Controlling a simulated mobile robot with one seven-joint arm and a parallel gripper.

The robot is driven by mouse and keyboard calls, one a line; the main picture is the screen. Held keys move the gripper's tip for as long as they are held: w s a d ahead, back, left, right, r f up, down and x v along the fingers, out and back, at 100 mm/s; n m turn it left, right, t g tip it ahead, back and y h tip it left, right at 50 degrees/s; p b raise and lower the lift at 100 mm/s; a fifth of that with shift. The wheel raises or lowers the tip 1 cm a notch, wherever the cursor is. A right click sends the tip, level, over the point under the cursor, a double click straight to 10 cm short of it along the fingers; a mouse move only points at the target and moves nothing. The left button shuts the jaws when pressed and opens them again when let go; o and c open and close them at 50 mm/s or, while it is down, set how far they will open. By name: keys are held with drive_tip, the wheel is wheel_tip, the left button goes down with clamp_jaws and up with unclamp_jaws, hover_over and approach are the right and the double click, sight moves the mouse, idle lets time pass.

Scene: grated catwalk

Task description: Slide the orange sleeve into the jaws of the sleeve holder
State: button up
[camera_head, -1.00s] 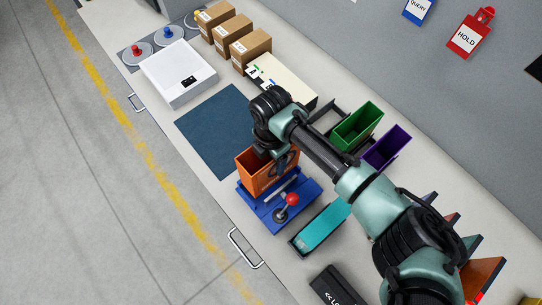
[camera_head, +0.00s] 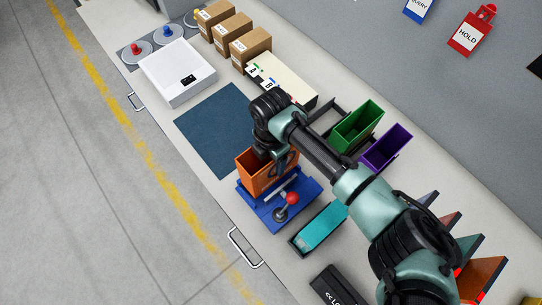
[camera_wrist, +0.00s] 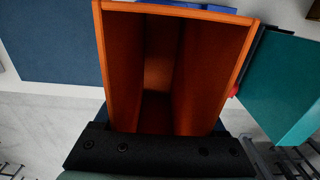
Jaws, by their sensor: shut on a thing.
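The orange sleeve (camera_head: 254,174) is an open-topped box at the back of the blue sleeve holder (camera_head: 304,202), which has a metal bar and a red-knobbed lever. In the head view the sleeve stands close over the holder's back part; whether it is seated in the jaws is hidden. My gripper (camera_wrist: 158,140) is shut on the sleeve's near wall in the wrist view, where the sleeve (camera_wrist: 112,60) opens toward the camera and looks empty. The fingertips are hidden. A bit of the blue holder (camera_wrist: 205,5) shows behind the sleeve.
A dark blue mat (camera_head: 212,130) lies left of the holder. A teal bin (camera_head: 320,228) lies close on its right. Green (camera_head: 352,132) and purple (camera_head: 386,152) bins stand behind my arm. A white box, cartons and colored-knob discs are farther back. The bench's front edge has handles.

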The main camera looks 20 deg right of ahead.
drive_tip(key=shift+f+b, duration=2.25)
drive_tip(key=shift+f, duration=0.9)
drive_tip(key=o, duration=1.3)
wheel_tip(320, 180, up, 8)
drive_tip(key=p, duration=0.7)
